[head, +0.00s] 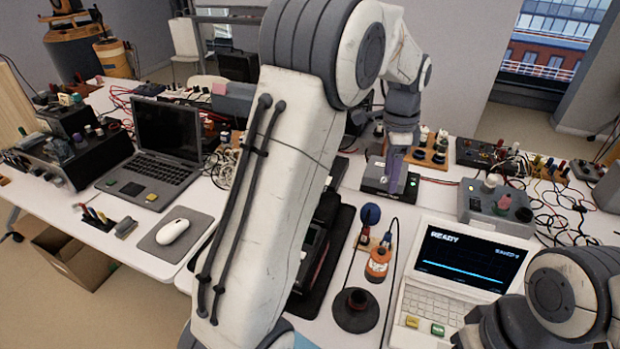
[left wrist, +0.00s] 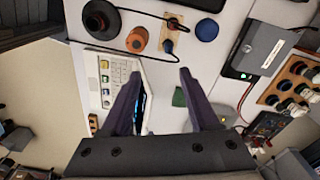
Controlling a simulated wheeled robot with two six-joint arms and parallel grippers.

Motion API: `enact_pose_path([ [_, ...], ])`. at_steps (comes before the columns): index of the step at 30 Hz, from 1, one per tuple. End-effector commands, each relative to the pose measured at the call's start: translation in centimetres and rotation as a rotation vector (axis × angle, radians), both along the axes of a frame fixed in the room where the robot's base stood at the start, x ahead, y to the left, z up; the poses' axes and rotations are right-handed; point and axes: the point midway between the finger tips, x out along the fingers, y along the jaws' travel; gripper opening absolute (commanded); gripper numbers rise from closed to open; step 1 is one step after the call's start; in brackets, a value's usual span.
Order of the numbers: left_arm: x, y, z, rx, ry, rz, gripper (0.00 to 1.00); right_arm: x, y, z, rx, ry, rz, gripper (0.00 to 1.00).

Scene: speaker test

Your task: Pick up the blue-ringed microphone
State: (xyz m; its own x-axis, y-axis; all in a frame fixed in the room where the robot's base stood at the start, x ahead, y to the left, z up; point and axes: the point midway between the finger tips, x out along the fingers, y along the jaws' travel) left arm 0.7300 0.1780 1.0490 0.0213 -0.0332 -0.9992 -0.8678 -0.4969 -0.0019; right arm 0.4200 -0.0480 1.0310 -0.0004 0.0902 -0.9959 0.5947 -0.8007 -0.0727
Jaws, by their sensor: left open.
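I cannot make out a blue ring on any microphone for sure. A round blue head (head: 370,214) stands on the white table right of my left arm; it also shows in the left wrist view (left wrist: 207,30). Beside it a small wooden holder (left wrist: 172,22) carries a small dark-blue-tipped piece (left wrist: 167,46). My left gripper (head: 396,178), with purple fingers, is above the table beyond the blue head. In the left wrist view its fingers (left wrist: 160,70) are apart with nothing between the tips. My right arm shows at the lower right, its fingers out of view.
An orange bottle-like item (head: 378,263) and a dark round base (head: 356,310) stand near the blue head. A white laptop (head: 455,270) reading READY is to the right. A grey box (head: 375,178) with a green light and a knobbed box (head: 475,208) lie beyond. Thin cables cross the table.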

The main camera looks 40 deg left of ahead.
Motion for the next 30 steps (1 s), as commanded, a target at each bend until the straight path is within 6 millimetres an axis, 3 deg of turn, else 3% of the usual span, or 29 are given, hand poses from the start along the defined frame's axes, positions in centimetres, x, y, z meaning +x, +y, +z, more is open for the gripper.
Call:
enact_pose_path([
  [1,2.5,4.5,-1.5,0.007,0.004,-0.021,0.61,0.0,0.0,-0.3,0.0,0.0,0.0,0.5],
  [3,4.6,10.1,-3.0,0.015,0.007,-0.081,0.61,0.0,0.0,-0.5,0.0,0.0,0.0,0.5],
  [6,5.9,17.6,-5.1,0.024,0.01,-0.157,0.61,0.0,0.0,-0.7,0.0,0.0,0.0,0.5],
  [9,6.0,23.2,-6.9,0.03,0.014,-0.217,0.61,0.0,0.0,-0.8,0.0,0.0,0.0,0.5],
  [12,5.5,26.8,-8.0,0.034,0.017,-0.257,0.61,0.0,0.0,-0.9,0.0,0.0,0.0,0.5],
  [17,5.0,28.9,-9.8,0.034,0.02,-0.283,0.61,0.0,0.0,-0.9,0.0,0.0,0.0,0.5],
  [24,5.1,28.9,-13.2,0.034,0.019,-0.285,0.61,0.0,0.0,-0.6,0.0,0.0,0.0,0.5],
  [30,5.1,28.9,-14.6,0.034,0.019,-0.284,0.61,0.0,0.0,-0.2,0.0,0.0,0.0,0.5],
])
